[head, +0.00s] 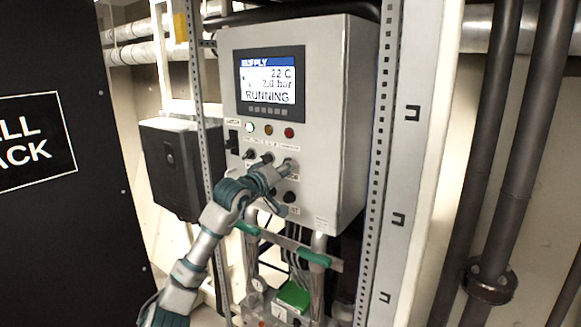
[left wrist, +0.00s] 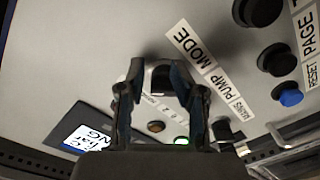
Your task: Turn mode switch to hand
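The grey control cabinet (head: 330,110) carries a row of dark switches below its screen. In the left wrist view, a dark knob, the mode switch (left wrist: 162,78), lies beside the MODE label (left wrist: 184,40). My left gripper (head: 285,170) is at the cabinet's front, low on the panel, and hides part of the switch row. In the left wrist view, my left gripper (left wrist: 157,70) has its two fingers apart, one on each side of the knob. I cannot tell whether they touch it. The knob's pointer direction is not clear. My right gripper is not in view.
The screen (head: 270,80) reads RUNNING, with indicator lamps (head: 269,130) below it. A PUMP label (left wrist: 207,78), black knobs (left wrist: 277,59) and a blue button (left wrist: 291,98) are close by. A perforated upright (head: 378,150) stands right of the cabinet; pipes and green handles (head: 313,257) lie below.

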